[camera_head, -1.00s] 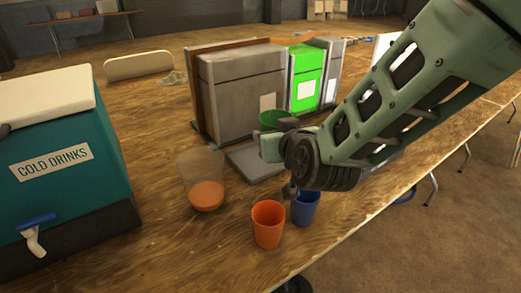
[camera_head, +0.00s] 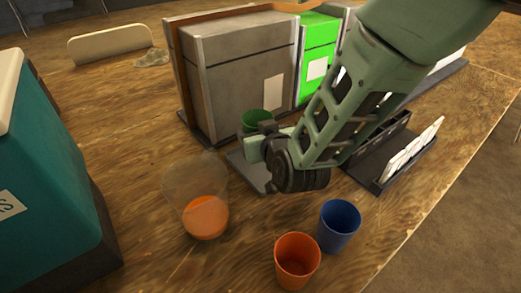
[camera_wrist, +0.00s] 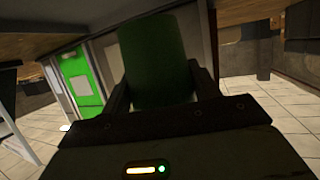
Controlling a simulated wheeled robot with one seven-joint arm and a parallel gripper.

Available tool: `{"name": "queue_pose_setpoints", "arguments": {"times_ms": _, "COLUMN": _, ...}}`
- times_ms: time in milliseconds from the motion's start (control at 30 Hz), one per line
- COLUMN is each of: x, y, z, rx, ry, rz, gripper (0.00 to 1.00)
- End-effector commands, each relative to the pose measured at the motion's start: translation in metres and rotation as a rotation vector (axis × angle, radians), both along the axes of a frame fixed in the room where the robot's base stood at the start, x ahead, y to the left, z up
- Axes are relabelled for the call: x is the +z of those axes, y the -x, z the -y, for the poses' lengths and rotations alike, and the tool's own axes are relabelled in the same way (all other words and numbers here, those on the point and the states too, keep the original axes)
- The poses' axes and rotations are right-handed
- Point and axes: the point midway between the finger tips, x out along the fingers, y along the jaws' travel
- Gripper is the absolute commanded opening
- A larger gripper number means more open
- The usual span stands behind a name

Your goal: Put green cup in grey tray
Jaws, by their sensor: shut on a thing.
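The green cup (camera_head: 254,120) is in my gripper (camera_head: 264,138), in front of the big grey box. In the wrist view the green cup (camera_wrist: 157,62) stands between the two fingers of my gripper (camera_wrist: 160,80), which are shut on it. The grey tray (camera_head: 243,173) lies flat on the wooden table below my gripper and is partly hidden by it. The cup looks to be above the tray's far part; I cannot tell the height of the gap.
An orange cup (camera_head: 297,262) and a blue cup (camera_head: 339,226) stand at the front. A clear container with orange contents (camera_head: 205,217) is left of the tray. A teal drinks cooler (camera_head: 45,190) stands at far left. A dark rack with white cards (camera_head: 408,155) is at right.

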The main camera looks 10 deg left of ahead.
Motion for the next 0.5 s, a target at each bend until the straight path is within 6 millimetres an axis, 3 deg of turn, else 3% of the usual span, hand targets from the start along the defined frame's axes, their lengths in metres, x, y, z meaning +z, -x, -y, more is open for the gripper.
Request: {"name": "queue_pose_setpoints", "arguments": {"times_ms": 500, "x": -0.053, "y": 0.000, "z": 0.000, "rx": 0.000, "ry": 0.001, "rz": 0.001, "gripper": 0.36}}
